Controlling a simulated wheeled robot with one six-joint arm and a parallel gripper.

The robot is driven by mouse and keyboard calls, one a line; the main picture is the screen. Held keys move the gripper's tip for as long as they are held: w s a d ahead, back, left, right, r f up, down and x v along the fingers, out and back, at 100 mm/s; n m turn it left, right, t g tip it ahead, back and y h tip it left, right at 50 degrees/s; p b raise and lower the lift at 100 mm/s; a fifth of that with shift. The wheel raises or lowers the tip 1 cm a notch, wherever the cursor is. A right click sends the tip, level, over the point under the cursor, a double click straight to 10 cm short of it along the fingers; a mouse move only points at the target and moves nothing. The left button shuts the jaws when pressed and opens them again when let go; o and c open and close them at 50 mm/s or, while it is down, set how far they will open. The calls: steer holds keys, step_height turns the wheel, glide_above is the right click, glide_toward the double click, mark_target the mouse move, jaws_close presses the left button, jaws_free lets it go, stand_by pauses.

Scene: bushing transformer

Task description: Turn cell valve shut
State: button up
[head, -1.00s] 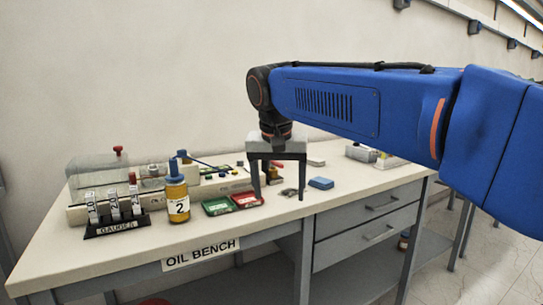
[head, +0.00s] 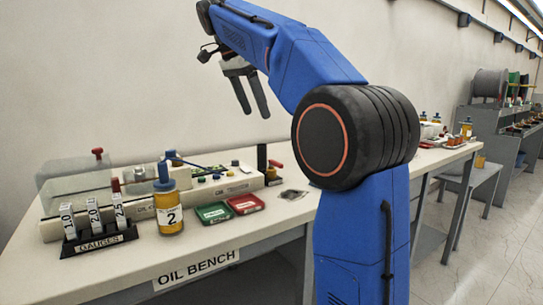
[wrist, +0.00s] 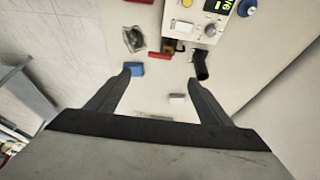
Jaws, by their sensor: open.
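The long pale test unit (head: 225,186) lies on the bench, with a clear cover at its left part. No label marks a cell valve. My gripper (head: 255,114) is open and empty, high above the bench behind the unit's right end. In the wrist view my gripper (wrist: 162,77) looks down at the bench, with the unit's panel (wrist: 205,28) and a blue knob (wrist: 246,8) at the top.
An amber bottle marked 2 (head: 169,212), a gauge rack (head: 98,243), a green tray (head: 212,213) and a red tray (head: 246,203) stand before the unit. An upright black handle (head: 262,157) stands at its right end. A blue block (wrist: 136,69) lies near one finger in the wrist view.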

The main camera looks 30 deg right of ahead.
mark_target(275, 162)
steer(key=x, duration=1.7)
steer(key=shift+f, duration=0.1)
steer(key=shift+c, duration=0.5)
steer(key=c, duration=0.9)
